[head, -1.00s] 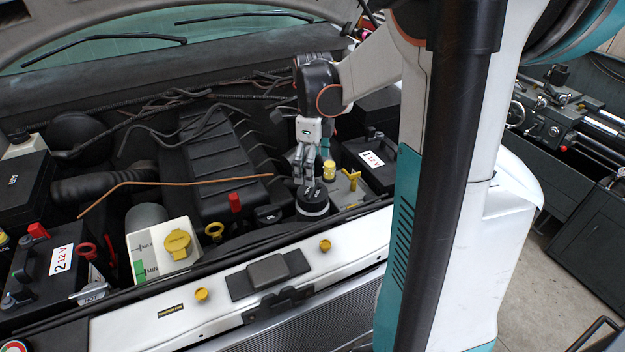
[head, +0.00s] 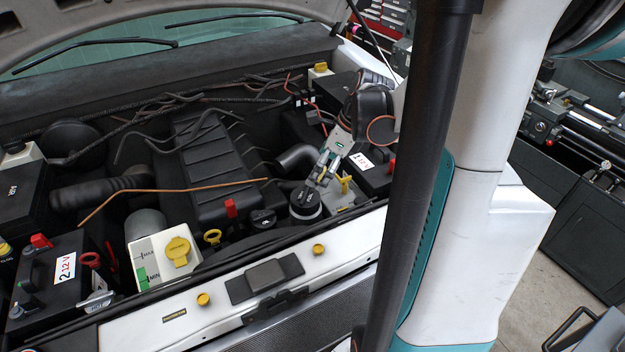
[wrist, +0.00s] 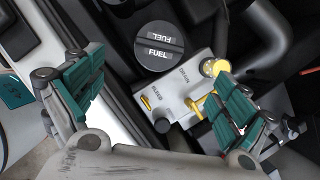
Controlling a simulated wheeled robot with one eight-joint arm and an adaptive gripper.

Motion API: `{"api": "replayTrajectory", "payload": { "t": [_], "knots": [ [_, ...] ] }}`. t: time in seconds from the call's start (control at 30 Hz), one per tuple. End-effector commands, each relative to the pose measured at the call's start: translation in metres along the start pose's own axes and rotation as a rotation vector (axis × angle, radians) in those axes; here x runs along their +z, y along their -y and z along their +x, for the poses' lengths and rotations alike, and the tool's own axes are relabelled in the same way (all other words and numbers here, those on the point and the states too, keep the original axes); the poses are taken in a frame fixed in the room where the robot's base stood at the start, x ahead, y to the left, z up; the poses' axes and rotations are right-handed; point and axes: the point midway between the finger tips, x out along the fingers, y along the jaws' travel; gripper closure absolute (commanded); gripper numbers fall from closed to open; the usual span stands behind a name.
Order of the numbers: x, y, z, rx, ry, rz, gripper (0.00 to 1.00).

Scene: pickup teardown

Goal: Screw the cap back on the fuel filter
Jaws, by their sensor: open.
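Most of the filter body is hidden below the cap. I cannot tell how tightly the cap is screwed. My gripper (head: 324,172) is tilted, just above and to the right of the cap, and apart from it. In the wrist view my gripper (wrist: 158,95) has its fingers wide apart with nothing between them.
A grey block (wrist: 190,88) with yellow fittings is beside the cap. A yellow T-handle (head: 344,183) stands to the cap's right. A battery (head: 374,175) lies farther right. A coolant tank (head: 150,255) and the front crossmember (head: 225,300) are left and in front.

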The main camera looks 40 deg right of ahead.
Motion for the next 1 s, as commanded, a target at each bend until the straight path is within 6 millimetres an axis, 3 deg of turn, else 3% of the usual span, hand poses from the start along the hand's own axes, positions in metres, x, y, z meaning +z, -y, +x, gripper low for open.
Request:
{"api": "replayTrajectory", "payload": {
  "t": [0.6, 0.8, 1.0],
  "knots": [
    [0.000, 0.000, 0.103, 0.001, -0.002, -0.001, 0.06],
    [0.000, 0.000, 0.121, 0.001, -0.002, 0.000, 0.06],
    [0.000, 0.000, 0.126, 0.001, -0.002, 0.000, 0.06]
  ]
}}
